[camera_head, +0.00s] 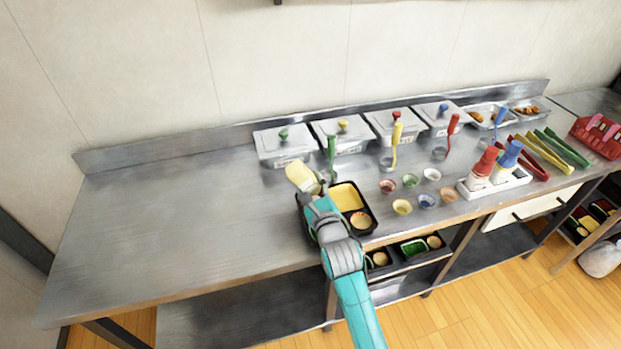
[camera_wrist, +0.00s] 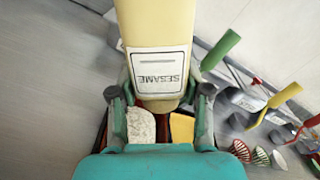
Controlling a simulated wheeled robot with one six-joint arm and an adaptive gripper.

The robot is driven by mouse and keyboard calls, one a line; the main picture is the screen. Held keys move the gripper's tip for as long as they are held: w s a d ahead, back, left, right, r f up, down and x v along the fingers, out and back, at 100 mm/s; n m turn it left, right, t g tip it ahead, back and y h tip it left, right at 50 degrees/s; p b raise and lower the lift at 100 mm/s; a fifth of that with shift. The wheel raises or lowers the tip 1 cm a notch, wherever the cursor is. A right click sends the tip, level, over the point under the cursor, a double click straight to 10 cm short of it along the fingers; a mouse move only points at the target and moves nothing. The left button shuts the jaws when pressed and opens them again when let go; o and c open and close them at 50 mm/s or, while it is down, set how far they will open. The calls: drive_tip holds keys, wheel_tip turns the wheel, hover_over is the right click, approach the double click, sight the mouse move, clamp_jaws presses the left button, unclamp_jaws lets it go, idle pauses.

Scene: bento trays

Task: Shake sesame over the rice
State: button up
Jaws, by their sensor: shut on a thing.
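A cream sesame shaker (camera_head: 301,177) is held in my gripper (camera_head: 314,197), tilted, above the left side of a black bento tray. In the wrist view the shaker (camera_wrist: 157,28) fills the top, its SESAME label reading upside down. My gripper (camera_wrist: 160,97) is shut around it. The tray (camera_head: 371,211) stands near the table's front edge. Its yellow food (camera_head: 347,195) shows in the head view. White rice (camera_wrist: 140,125) shows in the wrist view beside the yellow food (camera_wrist: 181,128). My gripper hides the rice in the head view. No falling sesame is visible.
Lidded steel bins (camera_head: 283,144) line the back. A white caddy (camera_head: 490,184) with bottles stands further right. The table's left side (camera_head: 180,220) is clear.

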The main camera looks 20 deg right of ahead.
drive_tip(key=shift+f, duration=0.5)
drive_tip(key=shift+r, duration=1.8)
drive_tip(key=shift+f, duration=1.75)
drive_tip(key=shift+r, duration=1.75)
